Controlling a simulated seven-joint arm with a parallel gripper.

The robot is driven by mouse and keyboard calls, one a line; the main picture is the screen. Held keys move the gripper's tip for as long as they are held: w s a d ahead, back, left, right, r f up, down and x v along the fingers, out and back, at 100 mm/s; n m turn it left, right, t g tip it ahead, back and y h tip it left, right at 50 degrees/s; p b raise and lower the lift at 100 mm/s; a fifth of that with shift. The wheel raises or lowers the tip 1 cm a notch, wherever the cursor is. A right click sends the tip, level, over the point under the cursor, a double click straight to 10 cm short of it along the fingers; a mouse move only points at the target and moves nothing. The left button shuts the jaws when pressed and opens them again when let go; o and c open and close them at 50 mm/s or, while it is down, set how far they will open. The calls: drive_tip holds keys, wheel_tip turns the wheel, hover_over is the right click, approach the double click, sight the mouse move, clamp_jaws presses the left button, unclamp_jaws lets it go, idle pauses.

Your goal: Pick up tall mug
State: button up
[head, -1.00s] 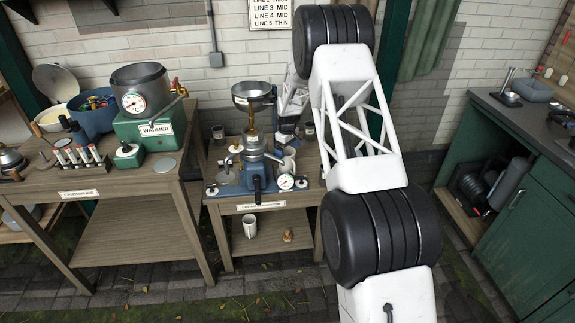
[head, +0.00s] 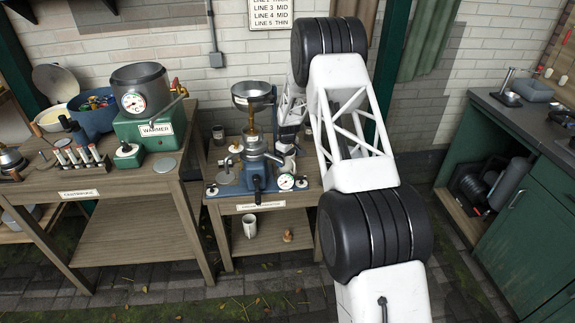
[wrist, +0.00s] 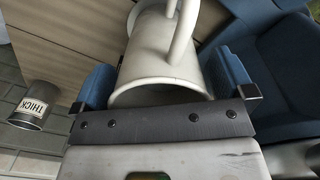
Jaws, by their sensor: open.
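A white mug (wrist: 160,62) with a handle fills the space between the two blue-padded fingers of my gripper (wrist: 166,82) in the wrist view. The fingers are apart, one on each side of the mug, and its open rim faces the gripper's base. I cannot tell whether either pad touches it. In the head view my gripper (head: 287,143) is over the right part of the middle table, and the pale mug (head: 289,163) there is partly hidden by it. Another white mug (head: 249,226) stands on the lower shelf.
A blue-based apparatus (head: 254,165) with a funnel and a dial (head: 286,181) stands close to the left of my gripper. A can labelled THICK (wrist: 28,104) shows at the wrist view's left. The warmer (head: 150,130) is on the left table.

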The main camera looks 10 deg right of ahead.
drive_tip(key=c, duration=1.3)
drive_tip(key=shift+o, duration=0.2)
drive_tip(key=shift+r, duration=0.15)
wheel_tip(320, 180, up, 7)
drive_tip(key=d, duration=1.8)
